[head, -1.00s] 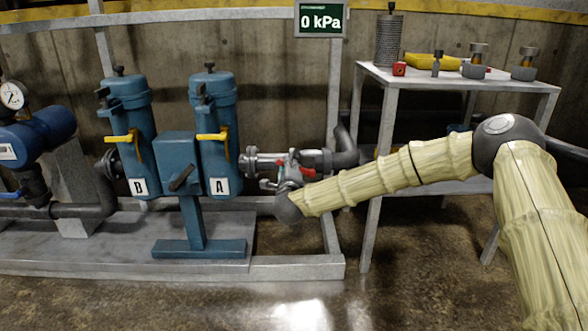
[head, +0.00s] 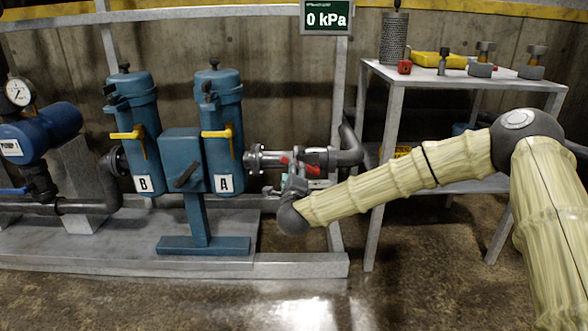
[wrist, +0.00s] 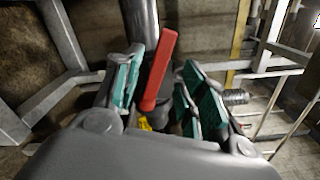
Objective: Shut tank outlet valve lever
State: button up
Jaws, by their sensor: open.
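The red valve lever (head: 300,167) sits on the grey pipe to the right of filter A, partly hidden by my gripper. My gripper (head: 294,184) is just in front of and below it in the head view. In the wrist view the red lever (wrist: 160,72) appears as a long bar, slanting up to the right between the green-padded fingers of my gripper (wrist: 164,62). The fingers are open, with visible gaps on both sides of the bar. I cannot tell how deep the lever lies between them.
Blue filters B (head: 139,135) and A (head: 222,140) with yellow handles stand to the left. A metal table (head: 455,80) with weights and a yellow case stands at the right. A gauge display (head: 326,18) reads 0 kPa. The front floor is clear.

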jog(key=shift+s, duration=1.4)
